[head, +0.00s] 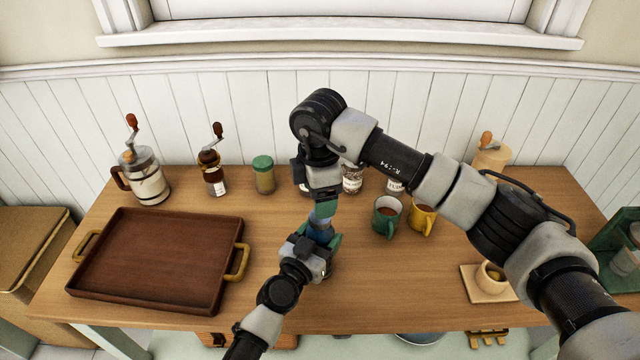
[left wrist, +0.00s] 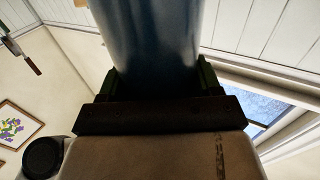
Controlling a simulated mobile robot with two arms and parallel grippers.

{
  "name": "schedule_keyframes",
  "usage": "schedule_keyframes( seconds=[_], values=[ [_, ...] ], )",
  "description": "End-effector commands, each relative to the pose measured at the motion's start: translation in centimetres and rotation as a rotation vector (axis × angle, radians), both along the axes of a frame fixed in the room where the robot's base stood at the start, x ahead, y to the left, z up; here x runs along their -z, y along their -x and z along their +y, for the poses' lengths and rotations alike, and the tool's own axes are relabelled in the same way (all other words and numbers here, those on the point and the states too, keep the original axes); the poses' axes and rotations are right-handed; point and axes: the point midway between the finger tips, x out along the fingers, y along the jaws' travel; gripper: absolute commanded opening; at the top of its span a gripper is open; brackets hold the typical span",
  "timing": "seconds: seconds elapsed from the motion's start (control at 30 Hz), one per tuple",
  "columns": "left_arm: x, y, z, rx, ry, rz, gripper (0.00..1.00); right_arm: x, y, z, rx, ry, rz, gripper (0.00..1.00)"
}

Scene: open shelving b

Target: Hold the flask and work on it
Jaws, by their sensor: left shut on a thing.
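The blue flask (head: 320,229) stands upright or nearly so above the middle of the table. It also shows large in the left wrist view (left wrist: 152,40) as a blue-grey cylinder. My left gripper (head: 319,242) is shut around the flask's body, with a jaw on each side of it. My right gripper (head: 322,204) points down at the top of the flask from above. The flask's top is mostly hidden by it, and I cannot tell whether its jaws are open or shut.
On the wooden table (head: 285,300), an empty brown tray (head: 155,258) lies left. A green mug (head: 386,222) and a yellow mug (head: 422,221) stand close right. A cup (head: 490,277) sits further right.

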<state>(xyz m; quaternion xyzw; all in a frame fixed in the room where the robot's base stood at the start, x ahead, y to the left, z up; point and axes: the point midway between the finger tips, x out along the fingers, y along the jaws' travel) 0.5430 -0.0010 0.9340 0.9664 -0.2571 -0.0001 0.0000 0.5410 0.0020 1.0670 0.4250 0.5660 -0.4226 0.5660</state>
Motion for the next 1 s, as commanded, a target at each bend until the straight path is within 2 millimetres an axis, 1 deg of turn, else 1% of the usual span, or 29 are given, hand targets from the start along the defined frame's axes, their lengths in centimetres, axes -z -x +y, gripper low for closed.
schedule_keyframes(
  seconds=[0.03, 0.1, 0.5, 0.7, 0.83, 0.9, 1.0],
  values=[
    [0.1, 0.0, 0.0, 0.001, 0.000, 0.002, 0.00, -0.2, 0.0, 0.0, -0.112, 0.002, -0.003, 0.70],
    [0.1, 0.0, 0.0, 0.001, 0.000, 0.002, 0.00, -0.4, 0.0, 0.0, -0.278, 0.002, -0.002, 0.70],
    [0.1, 0.0, 0.0, 0.001, 0.000, 0.002, 0.00, -1.5, 0.0, -0.1, -1.227, 0.004, -0.004, 0.70],
    [0.1, 0.0, 0.0, 0.001, 0.000, 0.001, 0.00, -2.0, 0.0, -0.1, -1.668, 0.005, -0.003, 0.70],
    [0.1, 0.0, 0.0, 0.001, 0.000, 0.001, 0.00, -2.1, 0.1, -0.2, -1.881, 0.006, -0.002, 0.70],
    [0.1, 0.0, 0.0, 0.001, 0.000, 0.001, 0.00, -2.2, 0.1, -0.2, -1.962, 0.005, -0.001, 0.70],
    [0.1, 0.0, 0.0, 0.001, 0.000, 0.001, 0.00, -2.3, 0.1, -0.2, -2.036, 0.004, -0.002, 0.70]
  ],
)
